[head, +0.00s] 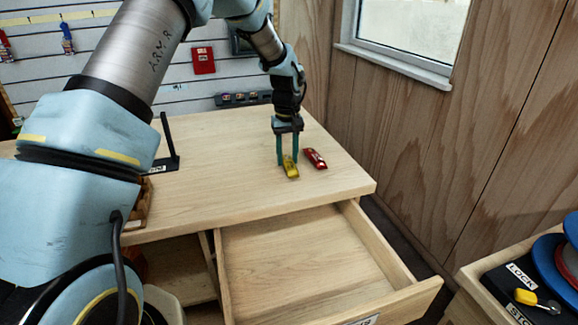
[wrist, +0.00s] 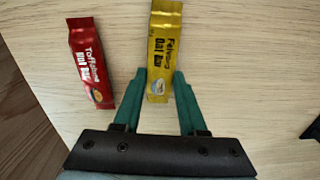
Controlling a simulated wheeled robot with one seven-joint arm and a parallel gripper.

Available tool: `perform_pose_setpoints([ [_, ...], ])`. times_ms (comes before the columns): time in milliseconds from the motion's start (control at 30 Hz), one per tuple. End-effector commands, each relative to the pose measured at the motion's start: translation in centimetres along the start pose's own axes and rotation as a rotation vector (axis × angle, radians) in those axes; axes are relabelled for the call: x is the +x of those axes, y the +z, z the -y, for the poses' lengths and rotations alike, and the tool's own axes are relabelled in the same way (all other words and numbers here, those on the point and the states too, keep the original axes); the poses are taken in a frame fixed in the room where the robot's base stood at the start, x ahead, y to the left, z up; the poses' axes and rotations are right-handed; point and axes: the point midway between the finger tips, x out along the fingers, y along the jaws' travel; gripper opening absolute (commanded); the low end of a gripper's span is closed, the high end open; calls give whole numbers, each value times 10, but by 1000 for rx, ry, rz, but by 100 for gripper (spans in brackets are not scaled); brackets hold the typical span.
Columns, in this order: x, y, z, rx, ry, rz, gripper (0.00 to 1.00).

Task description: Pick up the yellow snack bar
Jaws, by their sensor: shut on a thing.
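The yellow snack bar (head: 290,168) is at the right part of the wooden counter top.
A red snack bar (head: 315,158) lies just right of the yellow one; in the wrist view the red bar (wrist: 91,62) is to the left. A black stand (head: 168,145) is at the counter's left. An open, empty drawer (head: 300,262) juts out below the front edge. Bare counter (head: 220,185) lies between.

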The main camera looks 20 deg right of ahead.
Motion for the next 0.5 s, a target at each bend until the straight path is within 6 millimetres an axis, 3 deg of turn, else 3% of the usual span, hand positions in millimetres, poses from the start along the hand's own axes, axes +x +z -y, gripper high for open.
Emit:
perform_pose_setpoints([
  [100,0,0,0,0,0,0,0],
  [500,-4,0,0,0,1,-2,0],
])
